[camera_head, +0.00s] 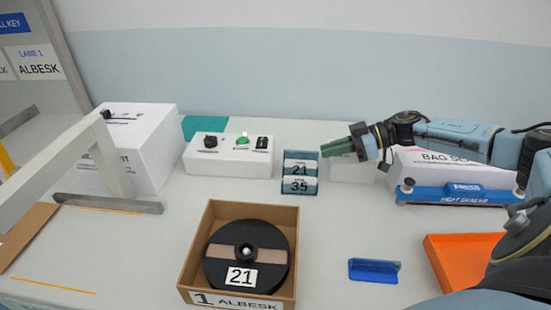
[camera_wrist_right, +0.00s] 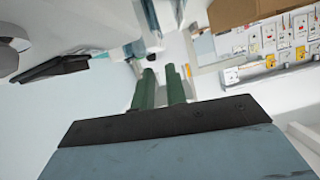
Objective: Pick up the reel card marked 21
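The card marked 21 (camera_head: 301,168) stands in a small teal holder (camera_head: 312,155), behind a second card marked 35 (camera_head: 299,186). Its lower part is hidden by the front card. My right gripper (camera_head: 324,151) comes in from the right, its dark green fingertips just above and right of the card's top edge, seemingly apart from it. In the right wrist view my two green fingers (camera_wrist_right: 162,72) stand a little apart with nothing visible between them. I cannot make out the card clearly there. My left gripper is not in view.
A black reel (camera_head: 245,258), also labelled 21, lies in a cardboard box (camera_head: 203,247) in front. A white control box (camera_head: 228,163) stands left of the cards. A heat sealer (camera_head: 455,194), blue block (camera_head: 374,270) and orange tray (camera_head: 436,262) are at right.

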